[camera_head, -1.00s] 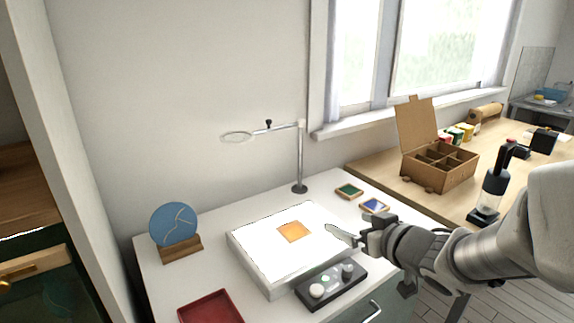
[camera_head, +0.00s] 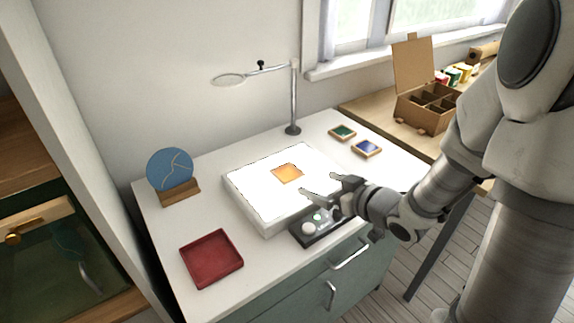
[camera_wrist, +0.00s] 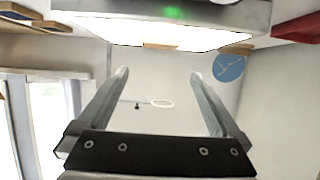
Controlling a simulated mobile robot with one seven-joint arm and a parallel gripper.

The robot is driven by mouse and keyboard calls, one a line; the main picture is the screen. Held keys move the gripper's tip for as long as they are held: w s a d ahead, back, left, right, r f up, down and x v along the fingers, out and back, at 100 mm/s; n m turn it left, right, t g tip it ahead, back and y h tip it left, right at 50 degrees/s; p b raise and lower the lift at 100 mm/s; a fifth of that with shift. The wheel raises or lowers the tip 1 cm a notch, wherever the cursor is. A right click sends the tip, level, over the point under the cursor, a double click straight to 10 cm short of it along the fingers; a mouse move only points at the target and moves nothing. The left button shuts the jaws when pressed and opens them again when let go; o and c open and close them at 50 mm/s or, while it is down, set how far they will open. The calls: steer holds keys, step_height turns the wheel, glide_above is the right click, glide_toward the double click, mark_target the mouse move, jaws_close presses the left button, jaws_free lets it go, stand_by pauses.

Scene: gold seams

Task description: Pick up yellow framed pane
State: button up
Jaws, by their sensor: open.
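The yellow framed pane (camera_head: 287,173) lies flat on the glowing white light box (camera_head: 262,206), near its far middle. My gripper (camera_head: 318,184) is open and empty, to the right of the pane and apart from it, over the light box's right side. In the wrist view my gripper (camera_wrist: 160,75) shows two spread fingers with nothing between them. The pane's edge (camera_wrist: 158,46) shows there as a small tan strip beyond the light box's bright face. Most of the pane is hidden in that view.
A red tray (camera_head: 211,258) and a blue disc on a wooden stand (camera_head: 172,171) are to the left. Green (camera_head: 342,132) and blue (camera_head: 367,148) framed panes lie behind right. A magnifier arm (camera_head: 294,95) stands behind.

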mark_target(286, 171)
steer(key=b+x, duration=0.3)
steer(key=x, duration=1)
steer(key=shift+w+f, duration=0.15)
steer(key=shift+f, duration=0.15)
steer(key=c, duration=1.2)
steer(key=shift+r, duration=0.15)
steer(key=shift+c, duration=0.2)
